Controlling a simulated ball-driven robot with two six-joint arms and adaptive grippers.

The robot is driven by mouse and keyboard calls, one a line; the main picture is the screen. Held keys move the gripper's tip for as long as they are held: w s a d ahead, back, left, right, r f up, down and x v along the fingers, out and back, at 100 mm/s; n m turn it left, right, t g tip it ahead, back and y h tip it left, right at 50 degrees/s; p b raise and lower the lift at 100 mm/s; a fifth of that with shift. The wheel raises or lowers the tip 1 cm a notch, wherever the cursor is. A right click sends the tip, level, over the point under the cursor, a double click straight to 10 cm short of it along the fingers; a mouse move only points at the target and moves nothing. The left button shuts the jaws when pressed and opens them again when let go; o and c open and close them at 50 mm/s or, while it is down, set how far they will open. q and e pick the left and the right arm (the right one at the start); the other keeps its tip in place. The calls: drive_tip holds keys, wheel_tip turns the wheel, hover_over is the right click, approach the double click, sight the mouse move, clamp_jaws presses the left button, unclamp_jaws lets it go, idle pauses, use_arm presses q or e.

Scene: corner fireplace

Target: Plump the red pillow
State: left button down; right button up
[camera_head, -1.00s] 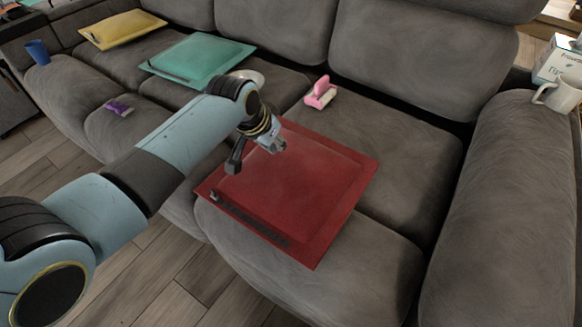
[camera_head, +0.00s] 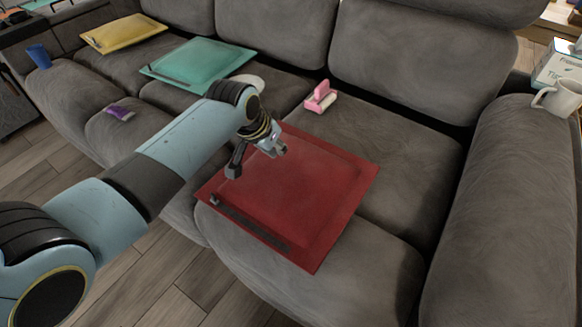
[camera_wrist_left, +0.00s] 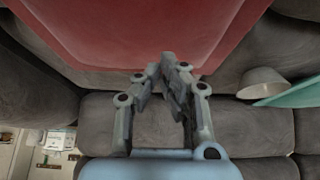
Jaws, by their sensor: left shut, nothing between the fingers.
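The red pillow (camera_head: 295,205) lies flat on the grey sofa seat, its near corner at the seat's front edge. It fills the top of the left wrist view (camera_wrist_left: 150,30). My left gripper (camera_head: 280,150) is over the pillow's far left part, with its fingers shut and empty. In the left wrist view the fingertips (camera_wrist_left: 168,62) come together close to the pillow's edge. I cannot tell whether they touch it. The right gripper is not in view.
A pink and white object (camera_head: 321,97) lies behind the pillow. A white bowl (camera_head: 247,80), teal pillow (camera_head: 198,63), yellow pillow (camera_head: 122,32), purple packet (camera_head: 119,113) and blue cup (camera_head: 39,54) are farther left. A white mug (camera_head: 558,97) stands on the right armrest (camera_head: 510,200).

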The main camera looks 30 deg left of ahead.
use_arm(q)
drive_tip(key=shift+f, duration=0.1)
drive_tip(key=shift+f+b, duration=0.75)
drive_tip(key=shift+f, duration=0.35)
drive_tip(key=shift+r, duration=0.1)
drive_tip(key=shift+d+r+p, duration=0.5)
drive_tip(key=shift+d+p, duration=0.05)
drive_tip(key=shift+p, duration=0.2)
drive_tip(key=shift+s+d+r+p, duration=0.15)
drive_tip(key=shift+d+r+p, duration=0.25)
drive_tip(key=shift+d+p, duration=0.15)
drive_tip(key=shift+s+d+r+p, duration=0.1)
drive_tip(key=shift+d+r+p, duration=0.25)
drive_tip(key=shift+d+p, duration=0.2)
drive_tip(key=shift+d, duration=0.15)
drive_tip(key=shift+f, duration=0.15)
drive_tip(key=shift+f, duration=0.1)
